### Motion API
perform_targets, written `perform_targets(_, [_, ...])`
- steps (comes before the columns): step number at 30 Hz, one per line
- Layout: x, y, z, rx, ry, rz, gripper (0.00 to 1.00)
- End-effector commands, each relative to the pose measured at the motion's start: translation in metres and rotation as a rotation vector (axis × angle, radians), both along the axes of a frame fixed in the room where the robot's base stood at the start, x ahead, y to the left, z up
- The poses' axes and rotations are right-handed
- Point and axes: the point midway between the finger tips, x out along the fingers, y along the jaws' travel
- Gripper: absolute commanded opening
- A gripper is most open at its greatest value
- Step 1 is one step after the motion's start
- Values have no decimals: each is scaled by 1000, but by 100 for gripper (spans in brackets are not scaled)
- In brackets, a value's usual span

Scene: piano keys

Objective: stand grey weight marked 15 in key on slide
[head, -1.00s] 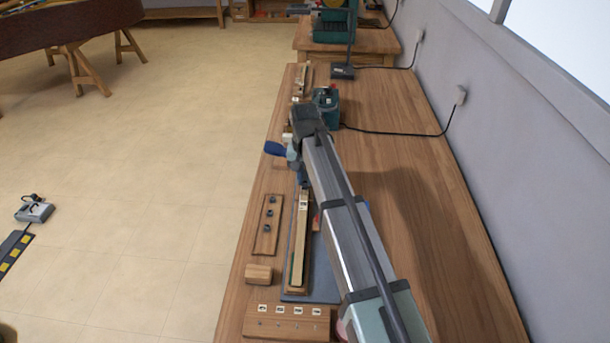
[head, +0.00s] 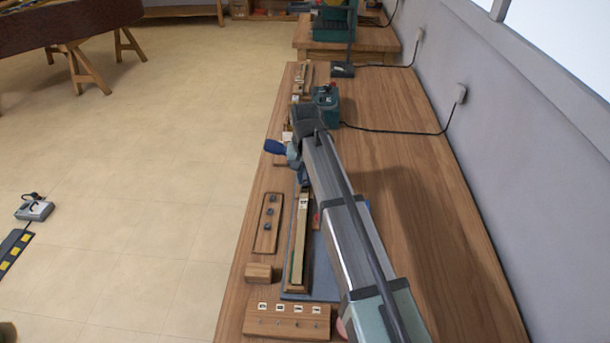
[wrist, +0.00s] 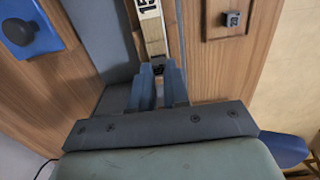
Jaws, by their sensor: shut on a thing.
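The long pale wooden key (head: 299,245) lies on its slide on a grey-blue mat (head: 325,262). Its near part shows at the top of the wrist view (wrist: 153,28), with a white label (wrist: 147,6) that seems to read 15. My gripper (wrist: 158,72) is shut at the label end of the key. A small dark weight (wrist: 158,69) shows between the fingertips, mostly hidden by them; its mark is not readable. I cannot tell whether it touches the key.
A wooden board (head: 266,239) with several small dark weights lies left of the key; one weight (wrist: 233,18) shows in the wrist view. A wooden block (head: 258,272) and a labelled peg board (head: 288,322) lie nearer. The bench is clear on the right.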

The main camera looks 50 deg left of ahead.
Motion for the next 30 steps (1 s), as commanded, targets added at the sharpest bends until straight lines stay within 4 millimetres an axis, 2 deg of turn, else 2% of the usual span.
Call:
perform_targets(29, [0,0,-8,0,0,0,0])
perform_targets(30, [0,0,-8,0,0,0,19])
